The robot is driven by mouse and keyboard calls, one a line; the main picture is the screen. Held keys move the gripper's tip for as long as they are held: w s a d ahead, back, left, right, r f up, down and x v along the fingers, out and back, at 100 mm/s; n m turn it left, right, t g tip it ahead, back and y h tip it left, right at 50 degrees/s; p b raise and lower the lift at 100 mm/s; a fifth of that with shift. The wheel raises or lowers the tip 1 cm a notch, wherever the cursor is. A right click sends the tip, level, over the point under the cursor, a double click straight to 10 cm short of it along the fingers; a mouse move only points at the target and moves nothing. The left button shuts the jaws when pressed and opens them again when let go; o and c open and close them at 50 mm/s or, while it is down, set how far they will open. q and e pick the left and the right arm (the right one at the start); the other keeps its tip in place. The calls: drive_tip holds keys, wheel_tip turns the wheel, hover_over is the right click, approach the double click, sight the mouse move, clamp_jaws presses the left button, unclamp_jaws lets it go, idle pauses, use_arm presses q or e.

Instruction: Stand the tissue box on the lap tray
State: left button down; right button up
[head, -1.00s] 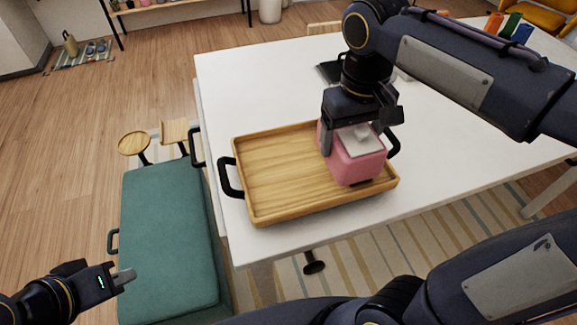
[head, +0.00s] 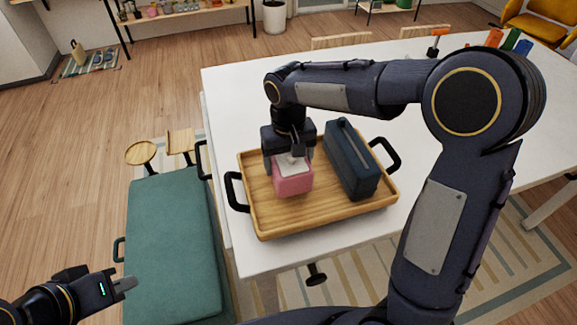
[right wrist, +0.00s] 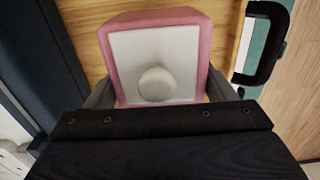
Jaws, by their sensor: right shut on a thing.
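The pink tissue box (head: 292,181) with a pale top is upright over the left-middle part of the wooden lap tray (head: 290,222). Whether its base touches the tray cannot be told. My right gripper (head: 287,158) points down and is shut on the box from above. In the right wrist view the tissue box (right wrist: 155,60) sits between the two fingers (right wrist: 160,95), its white top facing the camera. My left gripper (head: 124,284) is at the lower left, away from the tray, and seems empty; its finger gap is unclear.
A dark blue case (head: 350,160) stands on the tray's right part, just right of the tissue box. The tray has black handles (head: 236,192) at both ends and lies on a white table (head: 235,100). A teal bench (head: 172,245) is at left.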

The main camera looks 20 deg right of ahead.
drive_tip(key=shift+f, duration=1.5)
drive_tip(key=shift+f, duration=0.2)
drive_tip(key=o, duration=1.2)
drive_tip(key=shift+r, duration=0.15)
